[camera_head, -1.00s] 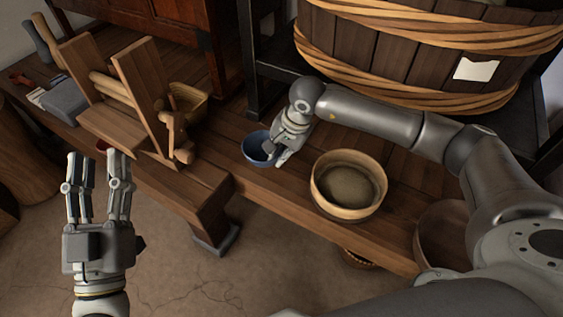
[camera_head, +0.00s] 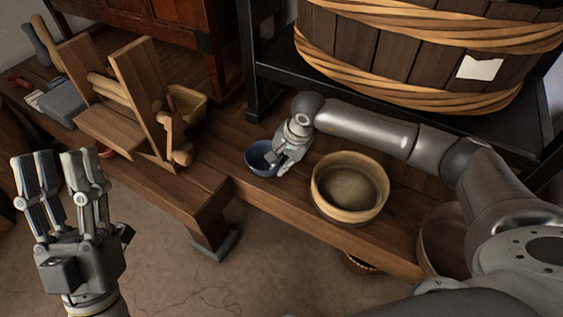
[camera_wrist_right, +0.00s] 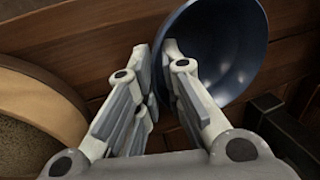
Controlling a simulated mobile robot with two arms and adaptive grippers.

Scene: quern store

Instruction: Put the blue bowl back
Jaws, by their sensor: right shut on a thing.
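The blue bowl (camera_head: 259,165) is at the front part of the wooden bench, left of the round wooden sieve-like vessel (camera_head: 321,191). It also shows in the right wrist view (camera_wrist_right: 232,50), at the upper right. My right gripper (camera_head: 279,161) is shut on the bowl's rim, one finger inside and one outside. I cannot tell whether the bowl touches the bench. My left gripper (camera_head: 58,160) is open and empty, in front of the bench at the left, away from the bowl.
The wooden bench (camera_head: 290,198) runs across the view. A wooden stand with a roller (camera_head: 138,78) and a small basket (camera_head: 188,103) stand on its left part. A large tub (camera_head: 375,50) sits on a dark stand behind. Some bare planks lie around the bowl.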

